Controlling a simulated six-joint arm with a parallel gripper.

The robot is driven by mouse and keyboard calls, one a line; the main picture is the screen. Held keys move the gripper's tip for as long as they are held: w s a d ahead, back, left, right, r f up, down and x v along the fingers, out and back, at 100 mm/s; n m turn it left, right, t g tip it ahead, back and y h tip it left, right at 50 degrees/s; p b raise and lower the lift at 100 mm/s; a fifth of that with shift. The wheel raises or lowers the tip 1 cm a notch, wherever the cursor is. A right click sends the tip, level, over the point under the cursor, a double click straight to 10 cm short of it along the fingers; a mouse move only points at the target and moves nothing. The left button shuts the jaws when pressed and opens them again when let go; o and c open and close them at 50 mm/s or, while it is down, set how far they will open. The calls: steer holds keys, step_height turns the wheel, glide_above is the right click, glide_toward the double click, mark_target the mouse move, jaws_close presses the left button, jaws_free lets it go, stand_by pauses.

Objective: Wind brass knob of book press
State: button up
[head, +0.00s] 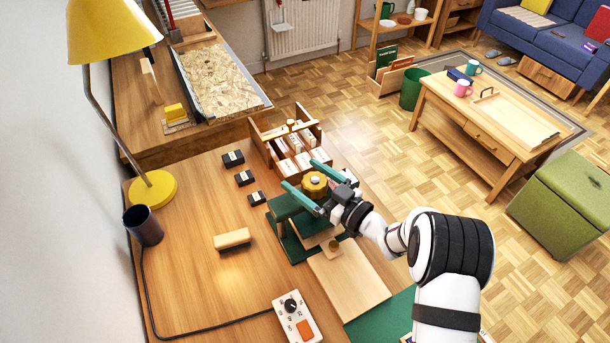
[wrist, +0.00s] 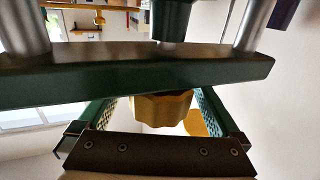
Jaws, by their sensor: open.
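The green book press (head: 288,210) stands on the wooden desk, with its brass knob (head: 314,182) on top. My gripper (head: 311,183) reaches in from the right, its two teal fingers apart and one on each side of the knob. In the wrist view the gold, lobed knob (wrist: 162,108) lies between the open fingers (wrist: 155,106), beside the press's dark green crossbar (wrist: 130,80). Gaps show between the knob and both fingers there. The crossbar hides part of the fingers and knob. Contact cannot be seen.
A wooden box of cards (head: 268,151) stands behind the press. Several small black blocks (head: 245,178) and a wooden block (head: 232,239) lie left. A control box (head: 297,318), wooden board (head: 350,287), dark cup (head: 142,226) and yellow lamp (head: 153,190) share the desk. Bare desk shows left of the press.

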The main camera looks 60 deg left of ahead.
steer(key=shift+s+a, duration=0.1)
steer(key=shift+a, duration=0.15)
steer(key=c, duration=1.4)
steer(key=shift+t, duration=0.3)
